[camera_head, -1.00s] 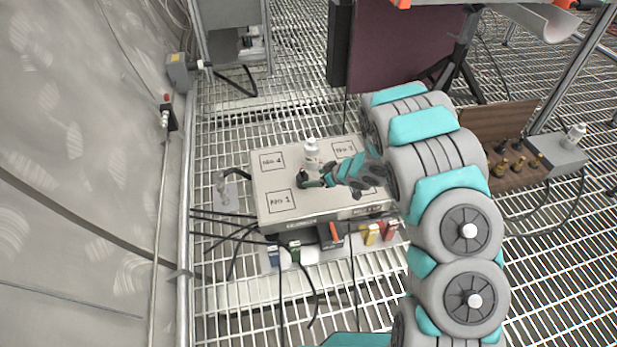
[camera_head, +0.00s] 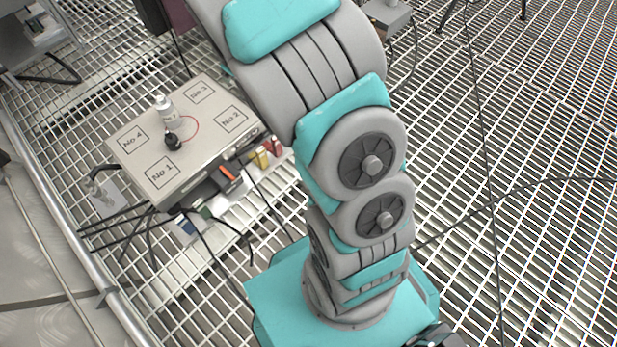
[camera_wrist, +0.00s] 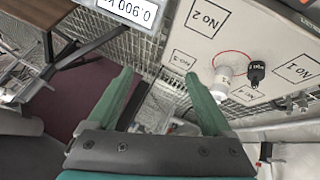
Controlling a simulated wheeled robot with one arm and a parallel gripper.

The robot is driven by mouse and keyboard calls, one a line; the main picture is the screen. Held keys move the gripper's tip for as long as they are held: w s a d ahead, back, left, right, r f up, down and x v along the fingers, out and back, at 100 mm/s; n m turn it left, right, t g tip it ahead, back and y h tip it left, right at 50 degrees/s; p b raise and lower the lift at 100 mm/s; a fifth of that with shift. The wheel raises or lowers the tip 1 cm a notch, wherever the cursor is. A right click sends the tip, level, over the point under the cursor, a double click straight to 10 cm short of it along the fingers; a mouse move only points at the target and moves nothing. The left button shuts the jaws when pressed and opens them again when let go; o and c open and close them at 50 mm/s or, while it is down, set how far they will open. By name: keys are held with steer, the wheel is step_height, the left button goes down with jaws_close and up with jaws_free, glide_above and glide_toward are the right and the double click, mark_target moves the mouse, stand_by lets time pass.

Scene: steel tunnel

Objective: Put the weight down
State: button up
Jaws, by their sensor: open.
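The black weight (camera_head: 172,142) stands on the pale box top (camera_head: 150,185), near its middle and outside the numbered squares. A white bottle-like object (camera_head: 165,110) stands close behind it, and a thin red curve shows beside them. The wrist view also shows the black weight (camera_wrist: 257,72) with a small label, beside the white object (camera_wrist: 222,80). My gripper (camera_wrist: 158,77) is open, its two green fingers wide apart with nothing between them, away from the weight. In the head view my gripper is out of sight; only my arm shows.
The box top has squares marked No 1 to No 4. A digital display (camera_wrist: 130,10) reads about 0.900. Cables and coloured blocks (camera_head: 262,157) lie at the box's front edge. Open grating floor (camera_head: 510,200) spreads to the right.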

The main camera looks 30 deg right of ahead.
steer(key=s+d+r+m+g+h, duration=0.1)
steer(key=s+d+r+m+g, duration=0.15)
steer(key=s+r, duration=0.45)
steer(key=s+d+r+m+g+h, duration=0.1)
steer(key=s+d+r+m+h, duration=0.2)
steer(key=s, duration=0.8)
steer(key=s+a+r+g+y, duration=0.1)
steer(key=s+a, duration=0.4)
steer(key=s, duration=0.9)
steer(key=s+a+r+g+y, duration=0.2)
steer(key=s+a+g+y, duration=0.2)
steer(key=s, duration=1)
steer(key=shift+a+g, duration=0.55)
steer(key=shift+a, duration=0.05)
steer(key=shift+d, duration=0.1)
